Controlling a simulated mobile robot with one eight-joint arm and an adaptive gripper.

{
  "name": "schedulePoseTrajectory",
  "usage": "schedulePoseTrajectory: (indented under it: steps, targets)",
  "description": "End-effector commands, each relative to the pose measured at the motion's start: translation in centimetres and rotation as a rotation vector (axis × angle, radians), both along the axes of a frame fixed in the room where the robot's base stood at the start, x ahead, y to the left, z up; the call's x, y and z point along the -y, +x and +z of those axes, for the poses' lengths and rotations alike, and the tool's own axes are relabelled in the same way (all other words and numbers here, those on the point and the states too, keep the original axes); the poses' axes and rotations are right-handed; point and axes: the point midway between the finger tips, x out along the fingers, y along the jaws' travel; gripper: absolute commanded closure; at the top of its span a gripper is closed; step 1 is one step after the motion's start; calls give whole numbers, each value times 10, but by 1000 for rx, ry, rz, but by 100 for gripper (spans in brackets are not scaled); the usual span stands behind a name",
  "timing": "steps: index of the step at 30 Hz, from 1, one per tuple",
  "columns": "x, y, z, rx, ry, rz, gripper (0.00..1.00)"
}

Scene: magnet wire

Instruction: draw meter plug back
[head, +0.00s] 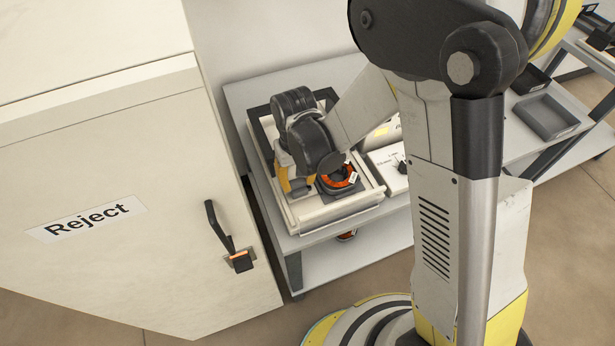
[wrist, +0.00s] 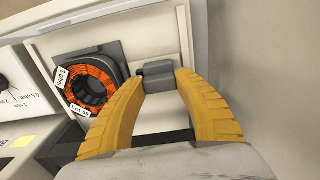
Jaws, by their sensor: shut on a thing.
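The meter plug, a small dark grey block (wrist: 157,76), shows in the wrist view between the tips of my yellow fingers. My gripper (wrist: 160,82) is shut on it; the gripper also shows in the head view (head: 296,188), seen from above. The plug stands against the pale fixture panel (wrist: 178,40), and I cannot tell how deep it sits. In the head view my wrist hides it. An orange wire coil (wrist: 91,88) with white labels sits on a dark square plate, left of the plug, apart from my fingers.
The meter (wrist: 12,95), a pale box with a knob and ohm markings, stands left of the coil; it also shows in the head view (head: 388,172). A white cabinet marked Reject (head: 150,255) stands close at the left. A grey tray (head: 545,117) lies at the right.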

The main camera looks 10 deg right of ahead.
Motion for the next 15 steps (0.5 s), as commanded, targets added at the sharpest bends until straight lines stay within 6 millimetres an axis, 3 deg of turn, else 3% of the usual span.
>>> schedulePoseTrajectory:
  steps: [3, 9, 10, 12, 15]
  targets:
    - [-10, -4, -1, -1, 1, 1, 100]
    - [-11, -4, -1, -2, 3, 2, 100]
    - [-11, -4, -1, -2, 4, 2, 59]
    - [-11, -4, -1, -2, 4, 2, 39]
    - [-10, -3, 0, -2, 2, 1, 39]
